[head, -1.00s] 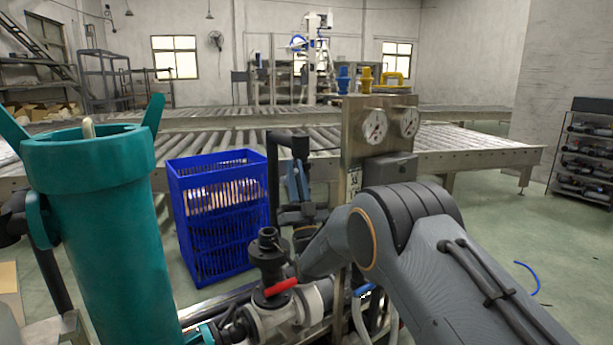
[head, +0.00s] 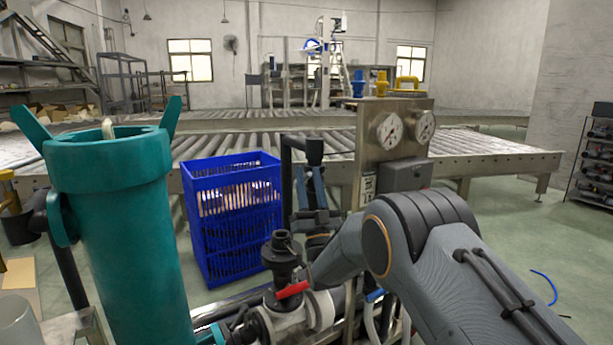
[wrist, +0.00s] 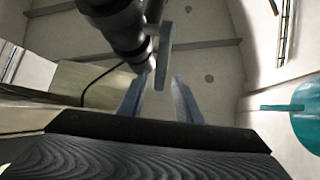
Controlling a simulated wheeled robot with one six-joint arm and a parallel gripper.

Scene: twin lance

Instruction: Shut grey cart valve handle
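My gripper (head: 309,184) points upward below a black pipe elbow (head: 314,150) in the head view. In the wrist view my gripper (wrist: 159,90) is open, with its two blue-grey fingers apart and nothing between their tips. A flat grey bar, apparently the valve handle (wrist: 166,48), hangs beside a dark round fitting (wrist: 125,30), just beyond the fingertips and roughly in line with the gap. Contact with the fingers cannot be told. In the head view the grey handle cannot be made out clearly. A separate red handle (head: 292,290) sits on a lower valve.
A teal vessel (head: 118,230) stands at the left and also shows in the wrist view (wrist: 308,115). A blue crate (head: 232,225) is behind the piping. A gauge panel (head: 372,150) stands right of the gripper. Roller conveyors (head: 470,140) lie behind. Floor at right is mostly open.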

